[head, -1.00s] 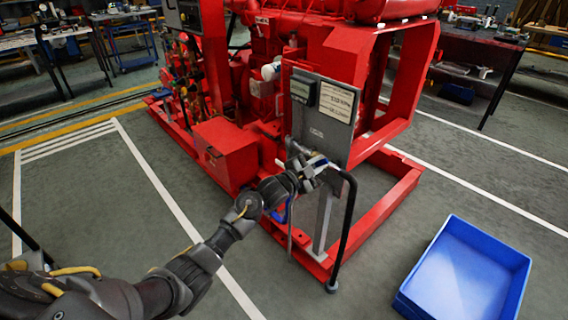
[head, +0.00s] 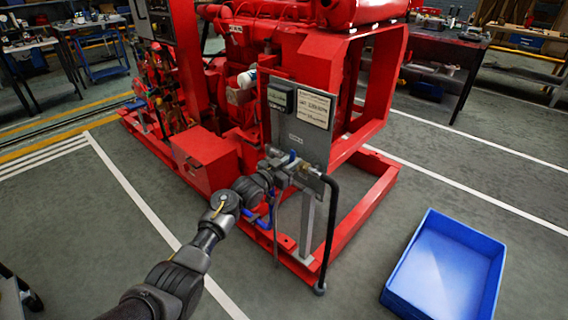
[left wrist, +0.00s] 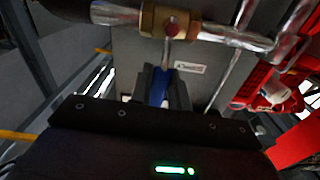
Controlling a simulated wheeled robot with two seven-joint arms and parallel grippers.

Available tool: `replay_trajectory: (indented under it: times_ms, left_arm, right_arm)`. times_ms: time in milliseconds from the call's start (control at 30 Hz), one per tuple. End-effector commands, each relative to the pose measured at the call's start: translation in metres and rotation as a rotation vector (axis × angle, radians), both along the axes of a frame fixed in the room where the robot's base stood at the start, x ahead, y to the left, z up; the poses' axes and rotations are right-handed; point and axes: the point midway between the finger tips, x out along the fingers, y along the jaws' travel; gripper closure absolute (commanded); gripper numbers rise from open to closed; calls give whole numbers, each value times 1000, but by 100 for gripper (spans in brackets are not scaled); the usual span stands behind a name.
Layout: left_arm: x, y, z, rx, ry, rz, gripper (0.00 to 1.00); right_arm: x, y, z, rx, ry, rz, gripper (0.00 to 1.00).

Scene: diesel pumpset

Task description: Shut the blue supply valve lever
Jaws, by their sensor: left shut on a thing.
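The blue supply valve lever (left wrist: 158,88) is between my left gripper's fingers in the left wrist view. It extends down in the picture from a brass valve body (left wrist: 153,20) with a red pivot, crosswise to the metal pipe (left wrist: 232,37). My left gripper (left wrist: 163,88) is shut on the lever; the fingers hide part of it. In the head view, my left gripper (head: 281,168) is at the valve below the grey control panel (head: 300,118), and a small blue bit of the lever (head: 292,156) shows there. My right gripper is in neither view.
The red pumpset (head: 205,158) stands behind the panel on its red base frame. A black hose (head: 329,235) drops from the pipe to the floor, right of the gripper. A blue tray (head: 445,270) lies on the floor at right. Floor between the tray and frame is clear.

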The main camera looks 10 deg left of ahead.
Motion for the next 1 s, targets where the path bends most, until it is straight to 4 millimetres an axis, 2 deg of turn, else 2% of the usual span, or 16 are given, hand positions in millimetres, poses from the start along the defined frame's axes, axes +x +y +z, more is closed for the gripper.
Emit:
replay_trajectory:
  times_ms: [600,633,767,800,1000]
  left_arm:
    - [2,-6,0,-34,23,-9,100]
    - [2,-6,0,-33,24,-9,79]
    - [2,-6,0,-32,23,-9,62]
    - [2,-6,0,-32,23,-9,60]
    - [2,-6,0,-32,23,-9,60]
  right_arm:
    - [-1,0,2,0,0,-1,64]
    - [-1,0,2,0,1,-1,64]
    - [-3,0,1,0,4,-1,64]
    - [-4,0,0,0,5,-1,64]
    - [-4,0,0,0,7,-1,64]
